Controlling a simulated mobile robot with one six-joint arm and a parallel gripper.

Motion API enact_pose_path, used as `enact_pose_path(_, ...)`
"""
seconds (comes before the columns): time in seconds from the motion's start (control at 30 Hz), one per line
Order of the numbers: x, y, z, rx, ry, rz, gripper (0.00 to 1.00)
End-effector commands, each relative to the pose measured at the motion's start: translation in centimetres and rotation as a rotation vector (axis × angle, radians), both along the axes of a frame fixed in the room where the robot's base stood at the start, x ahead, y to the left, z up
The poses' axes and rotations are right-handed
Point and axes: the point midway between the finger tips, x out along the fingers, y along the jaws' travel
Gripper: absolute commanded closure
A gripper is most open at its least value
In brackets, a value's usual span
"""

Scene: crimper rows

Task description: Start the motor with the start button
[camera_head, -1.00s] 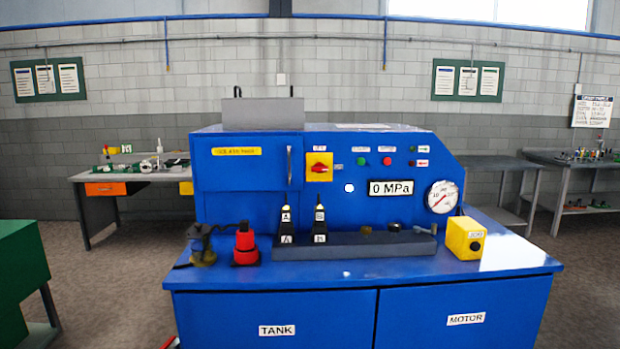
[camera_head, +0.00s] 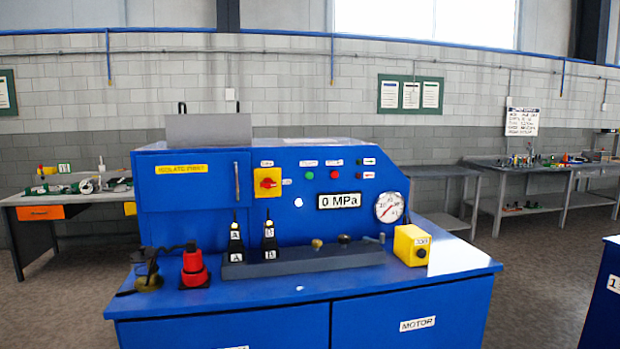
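The blue machine (camera_head: 300,220) stands ahead with a sloped control panel. A green button (camera_head: 309,175), which looks like the start button, sits on the panel beside a red button (camera_head: 335,174). To their left is a red rotary switch on a yellow plate (camera_head: 267,182). Below the buttons a display (camera_head: 339,201) reads 0 MPa, and a round dial gauge (camera_head: 389,207) is to its right. Small labels above the buttons are too blurred to read. A MOTOR label (camera_head: 417,324) is on the right lower door. My gripper is not in view.
A yellow box with a black knob (camera_head: 411,245) sits on the machine's top at right. A red and black device (camera_head: 194,268) and a dark clamp-like part (camera_head: 148,270) are at left. Two black plugs stand by a dark block (camera_head: 300,260). Workbenches (camera_head: 60,195) line the wall.

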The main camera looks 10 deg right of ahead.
Motion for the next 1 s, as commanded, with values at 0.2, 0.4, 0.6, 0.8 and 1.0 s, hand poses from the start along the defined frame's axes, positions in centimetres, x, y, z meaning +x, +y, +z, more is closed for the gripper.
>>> enact_pose_path(0.2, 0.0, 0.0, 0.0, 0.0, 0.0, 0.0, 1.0)
enact_pose_path(0.4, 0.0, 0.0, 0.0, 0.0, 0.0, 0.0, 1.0)
enact_pose_path(0.6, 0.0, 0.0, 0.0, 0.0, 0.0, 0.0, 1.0)
enact_pose_path(0.8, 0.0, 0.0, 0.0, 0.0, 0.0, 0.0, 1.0)
enact_pose_path(1.0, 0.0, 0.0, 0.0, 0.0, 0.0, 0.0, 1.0)
